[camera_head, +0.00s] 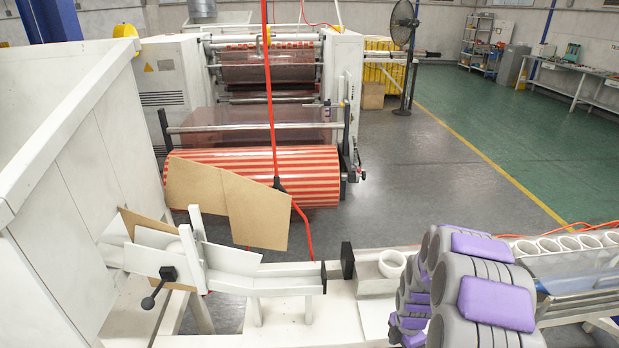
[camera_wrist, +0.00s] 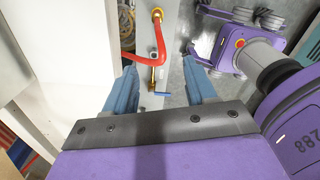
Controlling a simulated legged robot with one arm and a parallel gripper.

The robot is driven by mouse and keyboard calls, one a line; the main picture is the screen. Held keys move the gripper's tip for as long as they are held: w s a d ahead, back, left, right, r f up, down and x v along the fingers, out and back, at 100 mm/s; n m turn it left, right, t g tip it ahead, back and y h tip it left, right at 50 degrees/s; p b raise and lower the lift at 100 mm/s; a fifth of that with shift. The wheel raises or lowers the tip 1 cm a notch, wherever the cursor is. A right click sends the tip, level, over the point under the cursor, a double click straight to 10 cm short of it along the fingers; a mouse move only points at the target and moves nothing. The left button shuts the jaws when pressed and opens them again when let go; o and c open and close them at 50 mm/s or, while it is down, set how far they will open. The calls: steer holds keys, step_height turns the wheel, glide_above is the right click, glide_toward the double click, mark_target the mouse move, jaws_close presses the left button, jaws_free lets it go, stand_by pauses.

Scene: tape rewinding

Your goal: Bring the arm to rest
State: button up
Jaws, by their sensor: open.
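My gripper (camera_wrist: 160,64) shows in the wrist view with its two blue fingers spread apart and nothing between them. Behind the fingers are a red hose (camera_wrist: 150,53), a brass fitting and a small blue lever (camera_wrist: 162,94) on a pale grey strip. Whether the fingers are close to them is hard to tell. In the head view, purple and grey links of my arm (camera_head: 495,300) fill the lower right; the gripper cannot be made out there. My own purple body shows at the right of the wrist view.
A white bench with a chute (camera_head: 270,280) lies in front, with a white core (camera_head: 392,263) near my arm. More white cores (camera_head: 560,245) line a rack at right. A large red-striped roll (camera_head: 310,175) sits in the machine behind. Open floor (camera_head: 440,180) lies back right.

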steer(key=s+a+r+m, duration=0.4)
steer(key=s+r+m, duration=0.1)
steer(key=r, duration=0.4)
steer(key=s+a+r+m, duration=0.3)
steer(key=s+r+m, duration=0.15)
steer(key=r, duration=0.45)
steer(key=s+a+r+m, duration=0.2)
steer(key=s+r+m, duration=0.1)
steer(key=s, duration=0.4)
steer(key=s+a+r+m+g, duration=0.1)
steer(key=s+r+m, duration=0.2)
steer(key=s+m, duration=0.2)
steer(key=s+a+r+m, duration=0.2)
steer(key=s+r+m, duration=0.2)
steer(key=s, duration=0.6)
steer(key=shift+a+g, duration=0.3)
steer(key=shift+r, duration=0.1)
